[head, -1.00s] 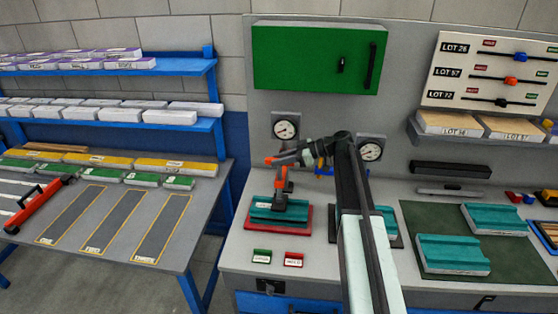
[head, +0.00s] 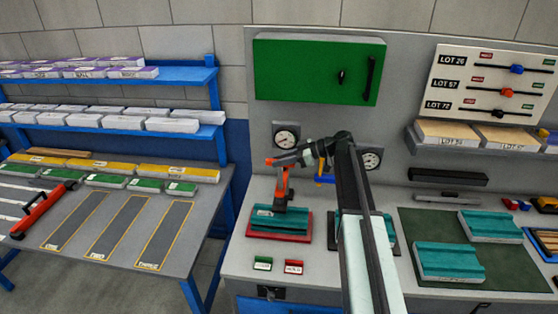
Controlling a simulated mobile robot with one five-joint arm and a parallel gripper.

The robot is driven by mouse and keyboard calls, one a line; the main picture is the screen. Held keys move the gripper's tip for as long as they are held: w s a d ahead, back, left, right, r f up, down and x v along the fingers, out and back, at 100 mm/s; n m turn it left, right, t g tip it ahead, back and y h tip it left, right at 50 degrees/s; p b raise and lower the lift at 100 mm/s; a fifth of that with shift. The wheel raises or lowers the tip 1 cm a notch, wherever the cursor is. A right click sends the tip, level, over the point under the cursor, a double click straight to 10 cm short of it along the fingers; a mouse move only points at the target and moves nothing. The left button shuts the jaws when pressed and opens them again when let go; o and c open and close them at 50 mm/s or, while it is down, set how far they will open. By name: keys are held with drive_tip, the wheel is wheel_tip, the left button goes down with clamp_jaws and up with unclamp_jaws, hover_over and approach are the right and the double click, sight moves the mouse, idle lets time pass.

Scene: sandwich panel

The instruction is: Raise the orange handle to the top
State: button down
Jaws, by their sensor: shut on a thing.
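The orange handle (head: 284,184) shows as a small upright orange piece above a teal block (head: 276,219) on a red base (head: 262,236), at the left of the grey bench. My gripper (head: 279,161), with orange at its tip, reaches in from the right and is shut on the handle's upper end. The gripper and arm partly hide the handle, so the exact grip is hard to see. A round gauge (head: 286,136) is on the back panel just above.
A second gauge (head: 371,158) and a yellow-and-blue part (head: 325,173) are near my arm. A green cabinet (head: 308,68) is above. Green (head: 263,263) and red (head: 293,267) labels lie at the bench front. A green mat (head: 412,222) holds teal blocks at right.

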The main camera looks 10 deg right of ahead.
drive_tip(key=c, duration=1.2)
unclamp_jaws()
drive_tip(key=shift+r, duration=0.1)
drive_tip(key=shift+c, duration=0.2)
drive_tip(key=p+v, duration=0.2)
drive_tip(key=v, duration=0.5)
drive_tip(key=shift+d+r+p, duration=0.15)
drive_tip(key=shift+d+p, duration=0.25)
drive_tip(key=shift+s, duration=0.1)
